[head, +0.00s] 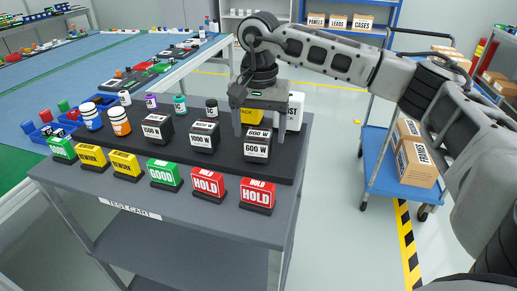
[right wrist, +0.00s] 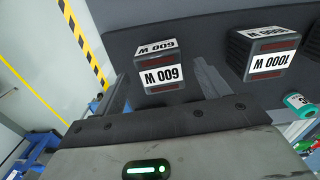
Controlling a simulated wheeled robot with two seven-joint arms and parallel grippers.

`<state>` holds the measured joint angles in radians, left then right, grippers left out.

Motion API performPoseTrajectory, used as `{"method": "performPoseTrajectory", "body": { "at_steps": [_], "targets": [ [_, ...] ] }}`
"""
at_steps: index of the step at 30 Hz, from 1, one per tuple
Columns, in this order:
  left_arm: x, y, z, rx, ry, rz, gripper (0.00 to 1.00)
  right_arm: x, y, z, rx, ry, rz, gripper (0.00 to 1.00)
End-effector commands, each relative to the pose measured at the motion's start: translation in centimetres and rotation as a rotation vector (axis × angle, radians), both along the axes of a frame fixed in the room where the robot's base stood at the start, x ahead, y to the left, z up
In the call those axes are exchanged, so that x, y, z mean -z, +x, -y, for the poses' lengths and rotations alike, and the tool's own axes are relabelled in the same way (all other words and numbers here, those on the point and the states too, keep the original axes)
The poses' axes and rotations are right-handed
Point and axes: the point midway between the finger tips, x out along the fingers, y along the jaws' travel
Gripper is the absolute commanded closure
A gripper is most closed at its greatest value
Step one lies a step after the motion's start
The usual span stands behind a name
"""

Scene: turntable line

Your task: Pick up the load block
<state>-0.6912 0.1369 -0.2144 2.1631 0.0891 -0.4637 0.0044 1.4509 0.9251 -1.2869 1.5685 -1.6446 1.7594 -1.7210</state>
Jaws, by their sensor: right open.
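The 600 W load block (head: 257,149) is a small black block with white labels. It stands upright at the right end of the black mat on the test cart. My right gripper (head: 259,133) is above it, open, with one finger on each side of its upper part. In the right wrist view the same block (right wrist: 160,72) shows between the fingertips (right wrist: 163,84), with gaps on both sides. Two more load blocks stand to its left, a 1000 W one (head: 204,138) and a 1500 W one (head: 158,129). My left gripper is not in view.
Red HOLD (head: 257,193), green GOOD (head: 164,174) and yellow blocks line the cart's front edge (head: 160,205). A yellow pack and a white item stand behind the gripper. Bottles stand left. A blue trolley (head: 383,180) with boxes is at the right, across clear floor.

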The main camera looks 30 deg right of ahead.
Motion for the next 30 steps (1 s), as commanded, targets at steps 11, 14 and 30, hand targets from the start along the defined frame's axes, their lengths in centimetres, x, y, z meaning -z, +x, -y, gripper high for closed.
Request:
{"method": "performPoseTrajectory", "body": {
  "at_steps": [11, 14, 30],
  "targets": [
    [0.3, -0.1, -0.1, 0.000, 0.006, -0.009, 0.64, 2.7, 0.1, -0.1, 0.000, 0.001, 0.002, 0.25],
    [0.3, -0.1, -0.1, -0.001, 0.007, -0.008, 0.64, 2.7, 0.1, -0.1, 0.000, 0.001, 0.001, 0.28],
    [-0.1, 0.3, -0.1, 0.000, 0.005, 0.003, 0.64, 2.2, 0.2, -0.1, 0.000, 0.002, 0.005, 0.91]
  ]
}}
